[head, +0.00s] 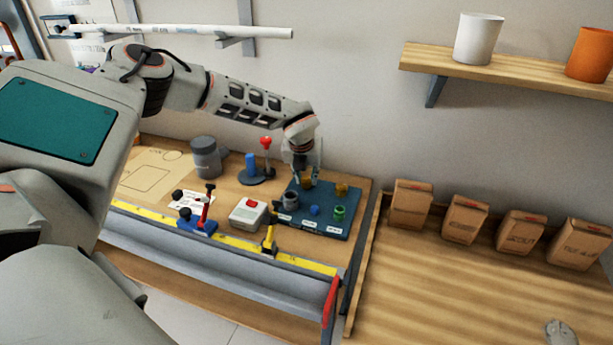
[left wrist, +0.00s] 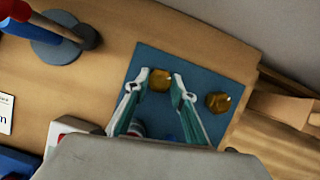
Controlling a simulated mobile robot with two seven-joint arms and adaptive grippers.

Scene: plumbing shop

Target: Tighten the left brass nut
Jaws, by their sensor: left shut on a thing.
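The left brass nut (head: 306,184) sits at the back of a dark blue board (head: 331,231) on the bench. It also shows in the left wrist view (left wrist: 160,79), between my fingertips. My left gripper (head: 307,177) points down from above and is shut on this nut; its fingers also show in the left wrist view (left wrist: 164,76). A second brass nut (head: 341,188) stands to the right on the same board and shows in the left wrist view (left wrist: 218,102), clear of the fingers.
A grey cylinder (head: 291,200), a small blue part (head: 314,210) and a green fitting (head: 339,212) stand on the board. A red-knobbed lever (head: 266,143) and a red-button box (head: 247,214) stand left of it. The right bench (head: 440,280) is mostly clear.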

